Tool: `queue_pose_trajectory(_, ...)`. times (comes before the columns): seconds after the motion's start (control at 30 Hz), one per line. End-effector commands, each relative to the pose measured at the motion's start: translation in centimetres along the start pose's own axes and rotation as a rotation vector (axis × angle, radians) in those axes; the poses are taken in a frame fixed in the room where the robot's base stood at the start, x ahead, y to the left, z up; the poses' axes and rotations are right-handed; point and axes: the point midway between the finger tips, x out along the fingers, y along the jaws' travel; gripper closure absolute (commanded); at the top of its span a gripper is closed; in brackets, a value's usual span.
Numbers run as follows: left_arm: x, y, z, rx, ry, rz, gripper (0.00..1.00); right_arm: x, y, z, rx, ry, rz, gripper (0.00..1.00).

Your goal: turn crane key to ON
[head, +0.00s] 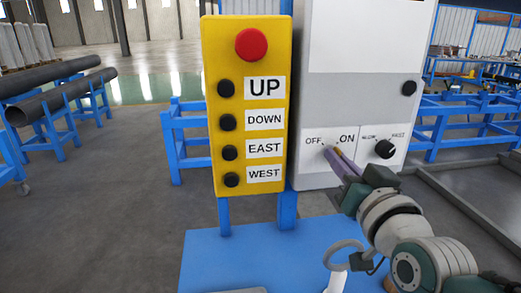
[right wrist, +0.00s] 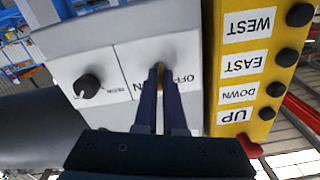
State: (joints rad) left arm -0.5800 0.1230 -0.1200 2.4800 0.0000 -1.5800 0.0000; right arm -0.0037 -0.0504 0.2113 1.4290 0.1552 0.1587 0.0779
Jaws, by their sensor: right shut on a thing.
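The crane key (head: 337,150) is a small brass-coloured piece at the OFF/ON switch on the lower panel of the grey-white control box (head: 363,95). My right gripper (head: 334,156) reaches in from the lower right, and its purple fingers are shut on the key. In the right wrist view the brass key (right wrist: 160,68) shows between the two fingertips of the right gripper (right wrist: 160,75). The fingers hide most of the key, so I cannot tell which label it points to. My left gripper is not in view.
A yellow panel (head: 214,140) with a red button (head: 251,45) and several black buttons stands left of the box. A black SLOW/FAST knob (head: 385,149) is close to the right of the key. Blue frames and racks stand behind, with open grey floor at left.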

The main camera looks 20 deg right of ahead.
Motion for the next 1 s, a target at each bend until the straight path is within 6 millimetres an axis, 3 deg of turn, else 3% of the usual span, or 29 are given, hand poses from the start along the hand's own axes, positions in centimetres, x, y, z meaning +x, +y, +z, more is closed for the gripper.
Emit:
queue_pose_trajectory(0.5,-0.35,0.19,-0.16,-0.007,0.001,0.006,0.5,0.0,0.03,-0.01,0.393,0.0,-0.001,1.0)
queue_pose_trajectory(1.0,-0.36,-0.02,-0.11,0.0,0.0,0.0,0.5,0.0,0.04,-0.01,0.507,0.001,-0.001,1.0)
